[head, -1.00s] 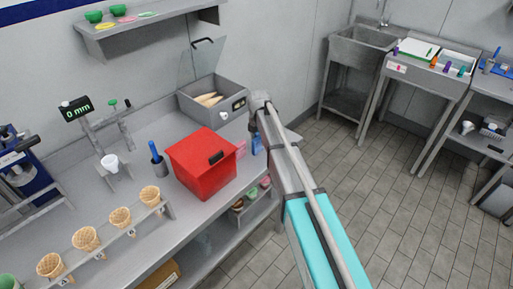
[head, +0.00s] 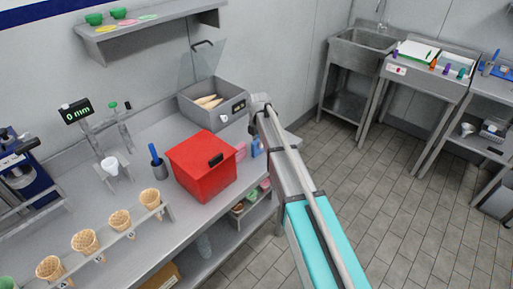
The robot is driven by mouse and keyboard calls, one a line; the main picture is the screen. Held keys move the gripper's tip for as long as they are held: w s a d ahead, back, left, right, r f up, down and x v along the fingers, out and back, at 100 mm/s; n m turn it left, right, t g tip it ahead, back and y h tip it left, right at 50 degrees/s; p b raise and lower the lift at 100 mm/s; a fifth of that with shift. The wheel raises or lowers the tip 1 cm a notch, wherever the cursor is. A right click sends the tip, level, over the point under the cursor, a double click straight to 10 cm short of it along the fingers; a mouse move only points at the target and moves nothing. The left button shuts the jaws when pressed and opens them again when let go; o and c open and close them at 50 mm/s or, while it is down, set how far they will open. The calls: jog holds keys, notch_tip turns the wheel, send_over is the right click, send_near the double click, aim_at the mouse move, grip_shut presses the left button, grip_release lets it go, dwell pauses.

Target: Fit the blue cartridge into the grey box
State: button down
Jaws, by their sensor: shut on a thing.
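The grey box (head: 203,117) stands at the back right of the counter. Its clear lid (head: 202,64) is raised and pale cones (head: 208,101) lie inside. A dark panel (head: 239,106) and a pale knob (head: 224,118) are on its front. A small blue object (head: 256,147) shows just left of my arm, beside the red box; I cannot tell if it is the blue cartridge. My arm reaches up from the bottom right and its bend is just right of the grey box. My gripper is hidden, and so is anything in it.
A red box (head: 203,165) stands in front of the grey box. Cones stand in a rack (head: 128,233) along the counter's front. A holder with a blue-handled tool (head: 156,155) is left of the red box. Floor (head: 390,190) at right is clear.

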jog(key=shift+r, duration=0.1)
dwell(0.3)
notch_tip(320, 180, up, 2)
jog(key=p, duration=0.2)
jog(key=shift+r+p, duration=0.25)
jog(key=shift+p, duration=0.1)
jog(key=s+d+r+p, duration=0.4)
jog(key=s+r+p, duration=0.6)
jog(key=s, duration=0.3)
jog(key=shift+s+r, duration=0.15)
jog(key=shift+s, duration=0.1)
notch_tip(320, 180, up, 5)
jog(key=p, duration=0.5)
jog(key=shift+s, duration=0.1)
dwell(0.5)
